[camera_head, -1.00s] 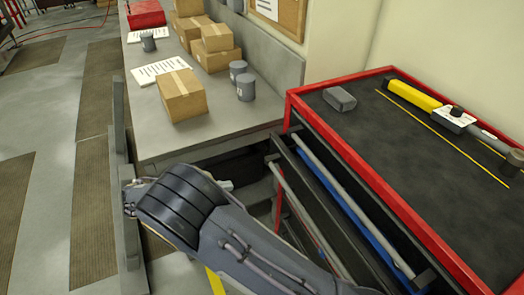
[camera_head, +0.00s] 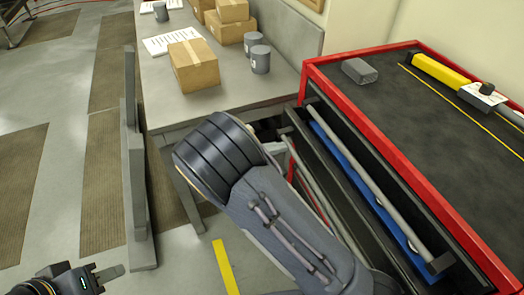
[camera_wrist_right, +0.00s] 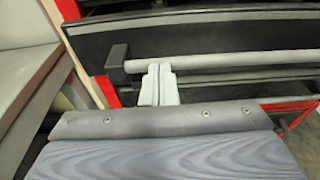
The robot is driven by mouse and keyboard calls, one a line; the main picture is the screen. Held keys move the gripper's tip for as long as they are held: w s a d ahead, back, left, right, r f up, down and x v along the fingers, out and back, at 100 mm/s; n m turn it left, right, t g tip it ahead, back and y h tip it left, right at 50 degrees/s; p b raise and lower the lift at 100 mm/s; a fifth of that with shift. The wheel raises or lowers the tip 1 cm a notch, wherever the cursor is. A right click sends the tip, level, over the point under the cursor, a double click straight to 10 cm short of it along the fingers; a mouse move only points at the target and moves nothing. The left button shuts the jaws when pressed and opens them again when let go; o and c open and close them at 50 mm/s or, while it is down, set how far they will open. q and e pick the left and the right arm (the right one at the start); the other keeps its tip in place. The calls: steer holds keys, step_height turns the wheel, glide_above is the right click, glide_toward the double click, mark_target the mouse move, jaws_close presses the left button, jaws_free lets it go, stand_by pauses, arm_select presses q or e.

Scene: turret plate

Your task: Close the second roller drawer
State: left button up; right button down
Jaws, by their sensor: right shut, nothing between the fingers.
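The red tool cabinet (camera_head: 418,165) has a dark top and stands at the right in the head view. Its drawer fronts face left, with a grey bar handle (camera_head: 350,160) and a blue strip (camera_head: 372,192) below it. Lower drawers are partly hidden by my right forearm, so how far the second one stands out is unclear. In the right wrist view my right gripper (camera_wrist_right: 158,84) is shut and empty. Its fingertips overlap a grey handle bar (camera_wrist_right: 215,61) near its left end bracket; contact is unclear. My left gripper (camera_head: 108,276) shows at the lower left, away from the cabinet.
A grey workbench (camera_head: 215,105) with a cardboard box (camera_head: 193,66) and grey cups (camera_head: 260,60) adjoins the cabinet. A grey upright panel (camera_head: 137,190) stands left of the bench. The floor at the left is mostly open.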

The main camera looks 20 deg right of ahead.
mark_target(302, 140)
steer(key=shift+s+a+r, duration=0.15)
steer(key=x, duration=0.2)
steer(key=r+x, duration=0.1)
steer(key=x, duration=0.2)
steer(key=p+x, duration=0.1)
steer(key=x, duration=0.1)
steer(key=shift+w+d+r, duration=0.1)
steer(key=shift+w+d, duration=0.15)
steer(key=shift+d, duration=0.2)
steer(key=shift+a, duration=0.1)
steer(key=shift+s+r, duration=0.1)
